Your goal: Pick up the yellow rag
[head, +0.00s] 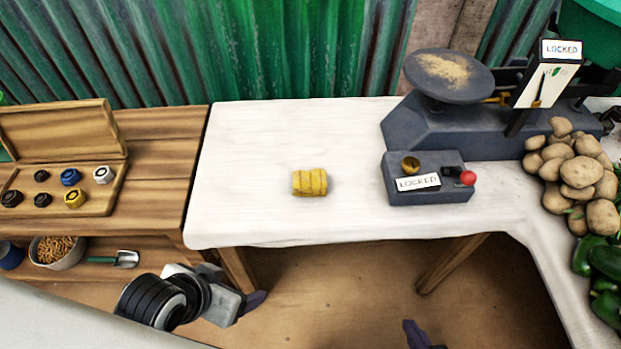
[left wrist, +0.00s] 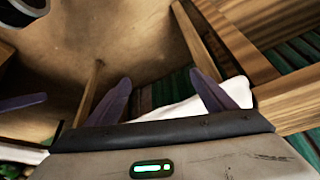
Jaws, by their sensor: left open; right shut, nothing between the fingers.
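The yellow rag (head: 309,182) lies folded in a small bundle on the white-topped table (head: 255,140), left of the grey control box. My left gripper (head: 254,299) is in front of the table and below its front edge, apart from the rag. In the left wrist view its two purple fingers (left wrist: 160,92) are spread with nothing between them; the rag does not show there. My right gripper (head: 415,334) shows only as a purple tip at the bottom edge of the head view, shut and empty.
A dark scale (head: 440,130) and a control box (head: 428,192) with a "LOCKED" label stand right of the rag. Potatoes (head: 577,186) and green peppers (head: 606,262) lie far right. A wooden weight box (head: 62,190) is at left. The tabletop around the rag is clear.

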